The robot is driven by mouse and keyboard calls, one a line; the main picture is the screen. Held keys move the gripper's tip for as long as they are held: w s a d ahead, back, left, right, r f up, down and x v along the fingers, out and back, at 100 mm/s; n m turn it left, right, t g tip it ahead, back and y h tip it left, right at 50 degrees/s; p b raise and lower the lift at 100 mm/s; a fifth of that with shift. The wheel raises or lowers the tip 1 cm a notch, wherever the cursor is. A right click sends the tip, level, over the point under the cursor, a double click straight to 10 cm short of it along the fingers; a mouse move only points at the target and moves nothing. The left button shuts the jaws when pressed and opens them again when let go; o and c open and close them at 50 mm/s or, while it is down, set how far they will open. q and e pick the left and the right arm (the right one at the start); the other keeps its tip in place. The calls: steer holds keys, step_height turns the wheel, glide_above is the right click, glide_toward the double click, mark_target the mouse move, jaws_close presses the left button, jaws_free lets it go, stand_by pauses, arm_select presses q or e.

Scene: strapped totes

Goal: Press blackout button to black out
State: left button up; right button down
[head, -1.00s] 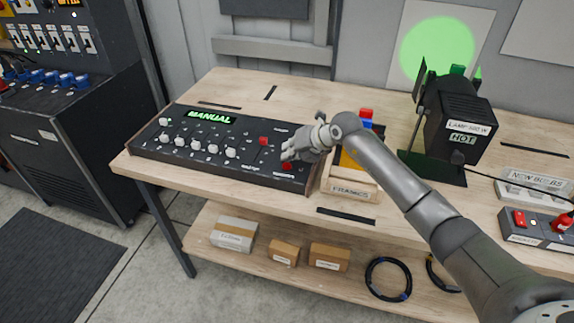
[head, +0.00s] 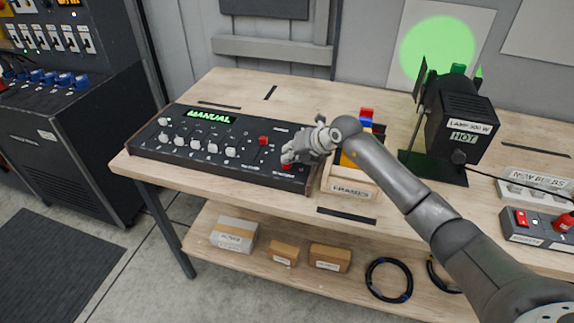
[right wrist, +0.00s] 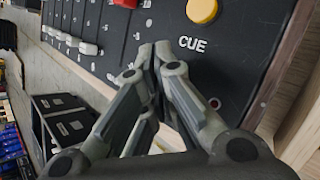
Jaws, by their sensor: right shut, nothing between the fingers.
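A dark control console (head: 150,146) lies on the workbench, with a green display (head: 210,117) reading MANUAL. A red button (head: 287,167) sits near its front right corner, partly behind my fingers; its label is too small to read. My right gripper (head: 288,156) is shut and empty, with its fingertips just above or at that corner; contact cannot be told. In the right wrist view the shut fingertips (right wrist: 152,50) are over the black panel, left of a yellow button (right wrist: 201,10) labelled CUE. No label reading blackout is legible. My left gripper is out of view.
A red fader knob (head: 263,141) and several white faders share the console. A wooden frames box (head: 350,188) stands close on its right, under my arm. A lamp (head: 462,125) marked HOT stands farther right. A green light spot (head: 438,48) shows on the wall board.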

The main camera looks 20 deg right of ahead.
steer(key=shift+f, duration=0.25)
stand_by(0.4)
steer(key=shift+r+p, duration=0.5)
steer(key=shift+r, duration=0.3)
steer(key=shift+r+p, duration=1.8)
steer(key=shift+r, duration=0.75)
